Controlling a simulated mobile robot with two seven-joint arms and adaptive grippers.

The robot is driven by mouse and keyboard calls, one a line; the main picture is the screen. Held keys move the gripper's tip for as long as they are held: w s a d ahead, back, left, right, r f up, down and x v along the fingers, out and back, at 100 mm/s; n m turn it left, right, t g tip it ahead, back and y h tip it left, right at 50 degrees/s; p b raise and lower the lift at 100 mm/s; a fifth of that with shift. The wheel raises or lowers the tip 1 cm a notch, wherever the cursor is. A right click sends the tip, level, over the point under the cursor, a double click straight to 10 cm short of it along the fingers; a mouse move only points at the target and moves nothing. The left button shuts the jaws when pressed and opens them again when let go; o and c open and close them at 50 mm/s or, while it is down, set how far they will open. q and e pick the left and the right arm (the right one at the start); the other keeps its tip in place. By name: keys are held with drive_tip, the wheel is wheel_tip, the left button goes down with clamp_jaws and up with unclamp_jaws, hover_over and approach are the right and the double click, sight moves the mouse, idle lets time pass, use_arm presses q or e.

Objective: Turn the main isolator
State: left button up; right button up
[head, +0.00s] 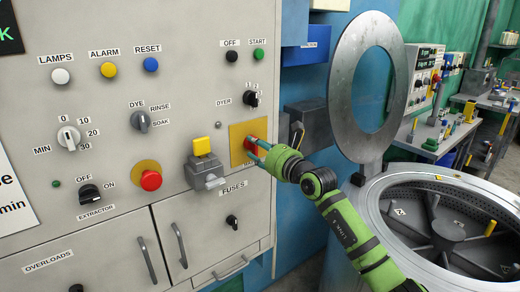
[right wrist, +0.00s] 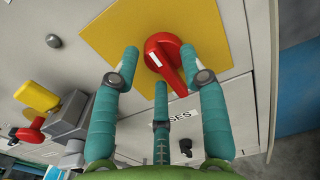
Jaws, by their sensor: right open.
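The main isolator is a red rotary handle (right wrist: 168,58) with a white mark, on a yellow square plate (right wrist: 100,25). In the head view the red handle (head: 249,144) is at the right side of the grey panel, partly hidden by my fingers. My right gripper (head: 259,149) is in front of it. In the right wrist view its teal fingers (right wrist: 160,58) are open, one on each side of the handle, with a third finger below. I cannot tell whether any finger touches the handle. My left gripper is not in view.
A yellow-topped grey switch (head: 203,152) and a red mushroom button (head: 150,180) on the panel (head: 185,70) are left of the isolator. The dyer knob (head: 250,99) is above it and the fuses knob (head: 232,221) below. An open drum (head: 370,205) with a raised ring lid (head: 345,75) stands right.

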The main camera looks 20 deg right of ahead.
drive_tip(key=v, duration=1.2)
